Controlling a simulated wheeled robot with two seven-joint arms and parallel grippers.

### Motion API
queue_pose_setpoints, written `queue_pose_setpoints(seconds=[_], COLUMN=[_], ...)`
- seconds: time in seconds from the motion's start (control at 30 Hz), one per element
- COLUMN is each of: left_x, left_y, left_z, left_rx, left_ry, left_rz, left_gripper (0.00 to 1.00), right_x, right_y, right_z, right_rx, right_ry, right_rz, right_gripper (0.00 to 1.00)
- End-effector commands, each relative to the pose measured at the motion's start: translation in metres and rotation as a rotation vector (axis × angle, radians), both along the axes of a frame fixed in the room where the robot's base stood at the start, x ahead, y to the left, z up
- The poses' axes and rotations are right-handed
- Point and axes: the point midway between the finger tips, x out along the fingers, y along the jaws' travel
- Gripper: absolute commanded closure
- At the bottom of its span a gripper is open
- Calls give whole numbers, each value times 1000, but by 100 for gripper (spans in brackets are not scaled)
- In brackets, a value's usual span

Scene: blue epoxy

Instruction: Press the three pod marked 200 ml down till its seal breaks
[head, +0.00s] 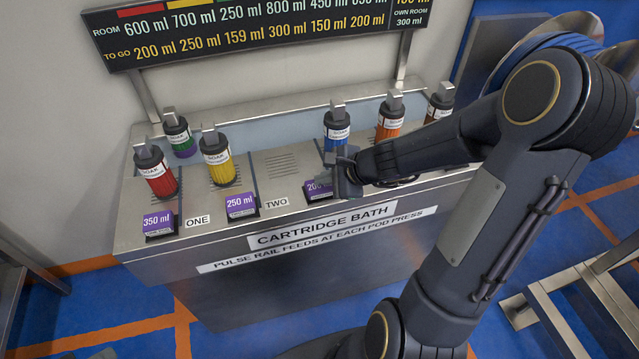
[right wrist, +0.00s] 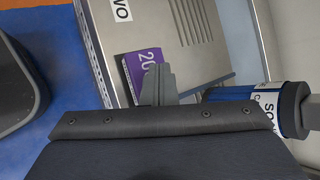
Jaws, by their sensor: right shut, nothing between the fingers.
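The purple pod marked "20", its last characters hidden, (head: 316,189) sits at the front edge of the steel cartridge bath (head: 290,219), right of the TWO label. My right gripper (head: 345,178) is shut and empty, right at this pod, and covers its right part. In the right wrist view the shut fingertips (right wrist: 158,75) overlap the purple pod (right wrist: 133,72). I cannot tell whether they touch it, nor see its seal. No THREE label shows. My left gripper is not in view.
Purple pods marked 350 ml (head: 158,224) and 250 ml (head: 241,205) sit to the left. The blue one is close behind my right gripper. A menu board (head: 250,30) hangs above.

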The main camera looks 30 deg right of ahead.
Motion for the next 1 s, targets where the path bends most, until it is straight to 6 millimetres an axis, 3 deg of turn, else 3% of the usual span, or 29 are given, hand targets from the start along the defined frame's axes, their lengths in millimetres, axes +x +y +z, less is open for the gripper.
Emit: queue_pose_setpoints(seconds=[0.57, 1.0], left_x=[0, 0], left_y=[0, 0], left_z=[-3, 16], left_rx=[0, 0], left_ry=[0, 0], left_rz=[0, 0], left_gripper=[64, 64], right_x=[0, 0], right_y=[0, 0], right_z=[-3, 19], right_rx=[0, -1], right_ry=[2, 1], right_rz=[-1, 1], right_gripper=[100, 100])
